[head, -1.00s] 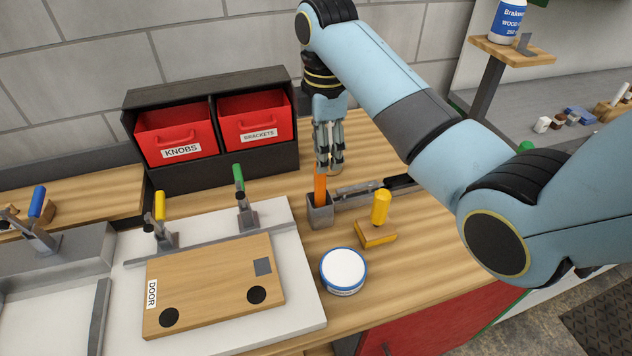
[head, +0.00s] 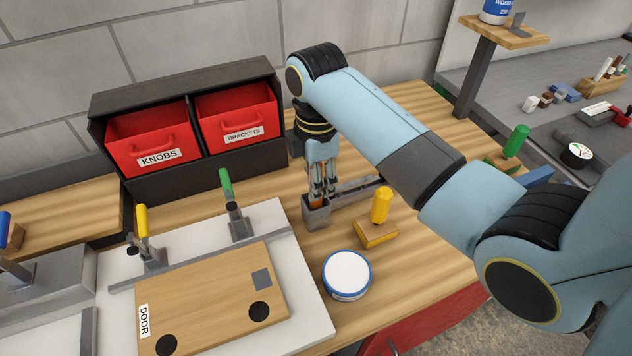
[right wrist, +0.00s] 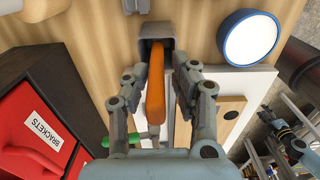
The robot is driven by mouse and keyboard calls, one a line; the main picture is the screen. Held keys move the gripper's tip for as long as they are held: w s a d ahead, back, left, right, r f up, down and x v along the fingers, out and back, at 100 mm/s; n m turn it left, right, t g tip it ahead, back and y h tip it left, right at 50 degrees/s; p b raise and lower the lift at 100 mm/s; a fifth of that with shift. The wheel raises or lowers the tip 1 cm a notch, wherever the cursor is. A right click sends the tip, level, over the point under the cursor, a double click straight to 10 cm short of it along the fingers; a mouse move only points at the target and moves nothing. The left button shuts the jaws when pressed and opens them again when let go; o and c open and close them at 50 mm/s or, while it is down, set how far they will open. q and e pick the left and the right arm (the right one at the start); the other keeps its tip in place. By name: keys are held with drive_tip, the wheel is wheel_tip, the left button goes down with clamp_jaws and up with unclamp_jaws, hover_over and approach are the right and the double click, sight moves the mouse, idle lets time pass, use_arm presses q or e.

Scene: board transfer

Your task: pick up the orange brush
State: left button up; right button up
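The orange brush (head: 317,203) stands in a small grey holder (head: 316,217) on the wooden bench, with its orange handle up. In the right wrist view the orange handle (right wrist: 155,85) runs between the fingers, and the holder (right wrist: 153,32) lies beyond it. My right gripper (head: 320,192) points down over the holder, its fingers on either side of the handle. In the right wrist view the gripper (right wrist: 160,72) is open, with gaps between the fingers and the handle. The brush's lower part is hidden in the holder.
A yellow-handled block (head: 378,234) and a round white-lidded tin (head: 346,272) stand right and in front of the holder. The red KNOBS and BRACKETS bins (head: 238,118) stand behind left. A clamped DOOR board (head: 215,300) lies at left.

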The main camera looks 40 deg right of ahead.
drive_tip(key=shift+w, duration=0.15)
drive_tip(key=shift+c, duration=1.1)
drive_tip(key=shift+f, duration=0.1)
clamp_jaws()
drive_tip(key=shift+w+r, duration=0.1)
drive_tip(key=shift+r, duration=0.45)
wheel_tip(320, 180, up, 8)
drive_tip(key=shift+r, duration=0.55)
use_arm(q)
drive_tip(key=shift+w+f, duration=0.1)
drive_tip(key=shift+w, duration=0.7)
